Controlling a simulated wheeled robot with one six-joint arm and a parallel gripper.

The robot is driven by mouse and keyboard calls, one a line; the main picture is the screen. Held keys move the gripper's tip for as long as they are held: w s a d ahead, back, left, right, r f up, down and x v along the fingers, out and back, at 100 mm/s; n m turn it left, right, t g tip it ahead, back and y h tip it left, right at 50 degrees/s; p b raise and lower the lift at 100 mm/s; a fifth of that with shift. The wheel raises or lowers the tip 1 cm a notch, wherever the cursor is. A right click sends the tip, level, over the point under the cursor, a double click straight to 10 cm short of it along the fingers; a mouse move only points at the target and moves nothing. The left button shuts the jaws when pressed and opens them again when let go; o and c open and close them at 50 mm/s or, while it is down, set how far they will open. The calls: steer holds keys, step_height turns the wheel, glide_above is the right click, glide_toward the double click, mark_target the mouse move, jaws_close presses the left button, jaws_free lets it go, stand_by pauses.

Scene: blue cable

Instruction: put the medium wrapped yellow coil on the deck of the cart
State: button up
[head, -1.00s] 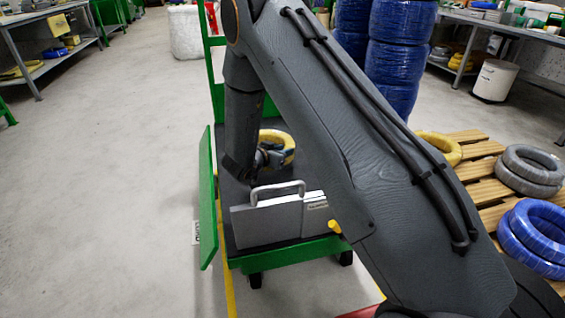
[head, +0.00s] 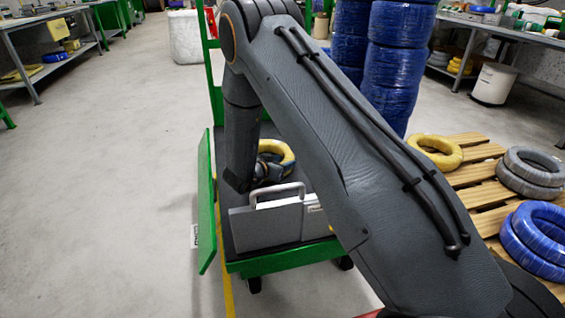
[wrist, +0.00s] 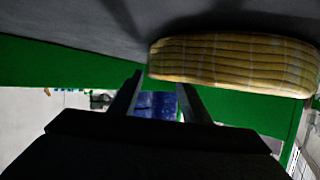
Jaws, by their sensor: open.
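The wrapped yellow coil (head: 282,151) lies on the dark deck of the green cart (head: 275,262), behind a grey case. My gripper (head: 265,172) is low over the deck at the coil's near side, partly hidden by the case and my arm. In the wrist view the coil (wrist: 235,63) rests against the grey deck surface (wrist: 80,22), which fills the top of the picture. My gripper (wrist: 160,85) is open there, with nothing between its fingers but distant background. The coil is beside the fingertips; whether the right finger touches it I cannot tell.
The grey case (head: 270,222) with a handle stands upright at the deck's near end. A green side panel (head: 206,205) edges the cart's left. A wooden pallet (head: 483,195) at right holds another yellow coil (head: 435,152), grey coils and blue coils. Floor at left is clear.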

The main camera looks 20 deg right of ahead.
steer(key=s+a+r+n+g+y+p, duration=0.15)
steer(key=s+a+r+y, duration=0.35)
steer(key=a, duration=0.5)
steer(key=s+a+r+n+y+p, duration=0.1)
steer(key=s+a+r+n+y, duration=0.2)
steer(key=s+a+r, duration=0.5)
steer(key=s+a+r+n+y+p, duration=0.1)
steer(key=s+a+r+n+y, duration=0.2)
steer(key=a, duration=0.9)
steer(key=s+a+r+n+g+y, duration=0.1)
steer(key=s+n+g, duration=0.1)
steer(key=s, duration=0.6)
steer(key=s+a+r+n+g+y, duration=0.1)
steer(key=s+r+n+g, duration=0.1)
steer(key=s, duration=0.6)
steer(key=s+d+r+n+g+h, duration=0.1)
steer(key=s+d, duration=0.3)
steer(key=s, duration=0.4)
steer(key=s+d+r+n+g+h, duration=0.1)
steer(key=s+d+n+g, duration=0.2)
steer(key=s+d, duration=0.2)
steer(key=s, duration=0.3)
steer(key=shift+s+d, duration=0.2)
steer(key=shift+s, duration=0.05)
steer(key=shift+r, duration=0.1)
